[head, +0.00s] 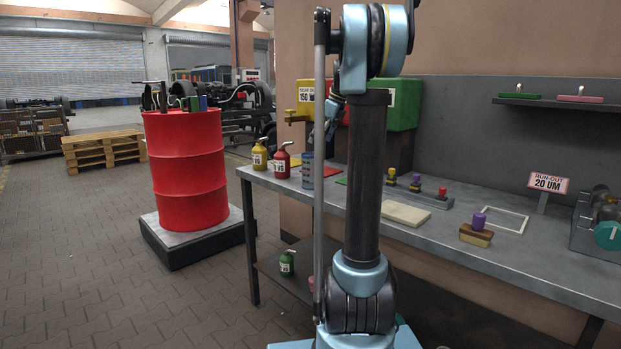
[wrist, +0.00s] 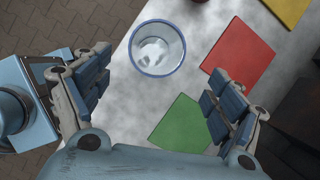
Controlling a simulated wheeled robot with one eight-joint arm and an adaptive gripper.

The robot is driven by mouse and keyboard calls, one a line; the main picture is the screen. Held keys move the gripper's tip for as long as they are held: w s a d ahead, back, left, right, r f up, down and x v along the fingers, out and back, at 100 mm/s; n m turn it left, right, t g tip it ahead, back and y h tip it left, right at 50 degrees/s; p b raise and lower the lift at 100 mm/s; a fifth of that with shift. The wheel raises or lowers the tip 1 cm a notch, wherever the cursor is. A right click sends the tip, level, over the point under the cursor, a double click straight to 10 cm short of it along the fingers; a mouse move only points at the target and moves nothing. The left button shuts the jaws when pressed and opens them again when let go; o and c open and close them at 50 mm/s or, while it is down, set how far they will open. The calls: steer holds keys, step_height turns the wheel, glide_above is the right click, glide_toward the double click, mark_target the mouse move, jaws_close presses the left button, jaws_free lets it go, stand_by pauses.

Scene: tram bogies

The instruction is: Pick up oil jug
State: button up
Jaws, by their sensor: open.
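A grey-blue open jug (head: 308,172) stands upright on the bench's left end. The wrist view shows its round blue rim and pale inside (wrist: 157,50) from above. A yellow oil can (head: 259,157) and a red oil can (head: 282,163) stand left of it. A green can (head: 287,263) is on the lower shelf. My gripper (wrist: 160,97) is open and empty above the bench, its fingers spread wide, with the jug ahead of the gap between them. In the head view my gripper (head: 331,118) is partly hidden by my arm.
Green (wrist: 180,124), red (wrist: 240,56) and yellow (wrist: 288,8) mats lie flat right of the jug. A large green container (head: 400,108) stands behind. The bench (head: 430,232) holds blocks, stamps and a sign on the right. A red drum (head: 188,170) stands left.

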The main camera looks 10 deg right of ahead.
mark_target(307, 167)
steer(key=shift+a+x, duration=0.15)
steer(key=shift+x, duration=3.2)
steer(key=shift+a+x, duration=0.15)
steer(key=shift+x, duration=3.2)
steer(key=shift+r, duration=0.1)
steer(key=c, duration=1.1)
